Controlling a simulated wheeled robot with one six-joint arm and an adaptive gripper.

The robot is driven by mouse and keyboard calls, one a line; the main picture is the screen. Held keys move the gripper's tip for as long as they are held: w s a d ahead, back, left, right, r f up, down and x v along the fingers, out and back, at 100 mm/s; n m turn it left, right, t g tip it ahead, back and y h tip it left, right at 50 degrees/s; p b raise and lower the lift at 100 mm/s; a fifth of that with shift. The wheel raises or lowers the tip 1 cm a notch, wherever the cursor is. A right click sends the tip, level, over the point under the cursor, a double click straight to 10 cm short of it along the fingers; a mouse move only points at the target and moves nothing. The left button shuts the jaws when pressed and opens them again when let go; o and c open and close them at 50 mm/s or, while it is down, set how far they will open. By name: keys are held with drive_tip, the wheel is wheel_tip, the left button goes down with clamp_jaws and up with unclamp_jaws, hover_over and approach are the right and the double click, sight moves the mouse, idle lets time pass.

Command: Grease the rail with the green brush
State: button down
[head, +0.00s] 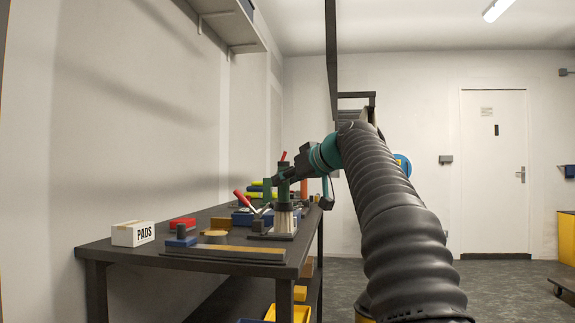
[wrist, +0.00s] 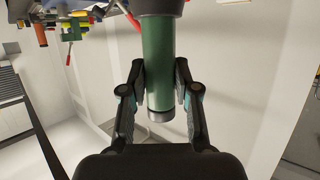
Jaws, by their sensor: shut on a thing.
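The green brush (head: 283,189) stands upright above the bench, with a dark collar and pale bristles pointing down. My gripper (head: 284,178) is shut on its upper handle. In the wrist view the jaws (wrist: 162,78) clasp the green handle (wrist: 159,50) from both sides; the bristles are out of sight there. The bristles are over a small dark plate (head: 272,237); I cannot tell whether they touch it. A long low strip with a tan top (head: 228,249), apparently the rail, lies along the bench's near edge, left of and nearer than the brush.
On the bench (head: 110,248) a white PADS box (head: 133,233) stands at the left, near a red block (head: 182,223), a blue block (head: 181,238) and a round tan piece (head: 215,233). Floor right of the bench is partly clear.

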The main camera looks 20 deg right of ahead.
sight(287, 166)
drive_tip(key=shift+a+r, duration=0.1)
drive_tip(key=shift+r, duration=1.4)
